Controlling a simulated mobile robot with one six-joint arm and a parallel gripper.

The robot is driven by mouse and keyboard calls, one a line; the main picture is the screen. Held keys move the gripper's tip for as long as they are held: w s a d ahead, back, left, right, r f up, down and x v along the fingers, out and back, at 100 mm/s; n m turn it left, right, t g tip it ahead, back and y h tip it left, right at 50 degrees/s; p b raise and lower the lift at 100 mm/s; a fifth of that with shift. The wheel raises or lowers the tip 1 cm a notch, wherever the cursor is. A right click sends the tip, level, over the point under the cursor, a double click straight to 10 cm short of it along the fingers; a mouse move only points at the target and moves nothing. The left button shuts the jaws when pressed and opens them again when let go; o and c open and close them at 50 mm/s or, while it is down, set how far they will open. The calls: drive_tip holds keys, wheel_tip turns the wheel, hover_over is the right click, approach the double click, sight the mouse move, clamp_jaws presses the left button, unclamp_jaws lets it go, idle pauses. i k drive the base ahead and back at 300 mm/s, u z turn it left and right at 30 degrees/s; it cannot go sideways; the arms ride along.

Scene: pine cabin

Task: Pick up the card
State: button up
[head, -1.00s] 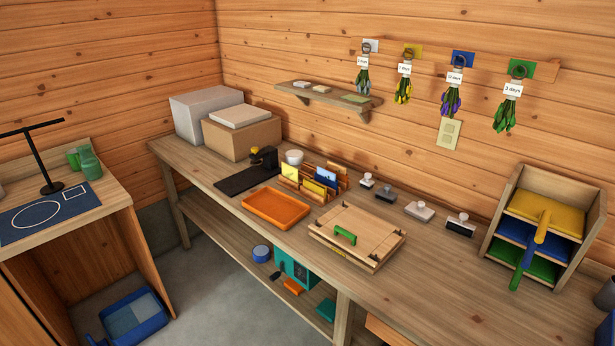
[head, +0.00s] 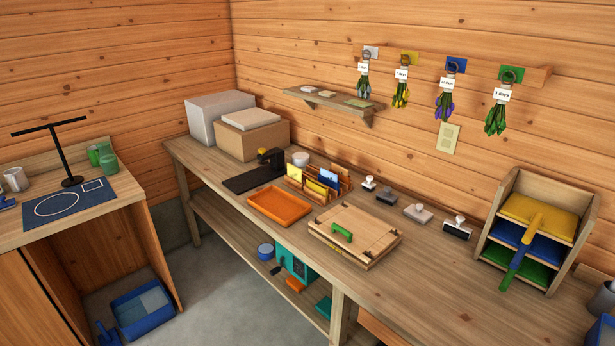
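Several cards stand upright in a wooden card rack (head: 341,195) toward the back of the long workbench. A yellow card (head: 294,172) is at its left, a blue card (head: 329,179) at its right, and another yellow card (head: 316,188) and a blue one sit in front. I cannot tell which of them is the task's card. My gripper is not in view.
An orange tray (head: 279,206) and a wooden press with a green handle (head: 355,236) stand in front of the rack. Several stamps (head: 457,228) stand to its right. Boxes (head: 251,139) fill the back left corner. A shelf (head: 334,101) hangs above.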

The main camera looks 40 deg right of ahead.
sight(294, 172)
drive_tip(key=u, duration=0.15)
drive_tip(key=i, duration=0.95)
drive_tip(key=z, duration=0.1)
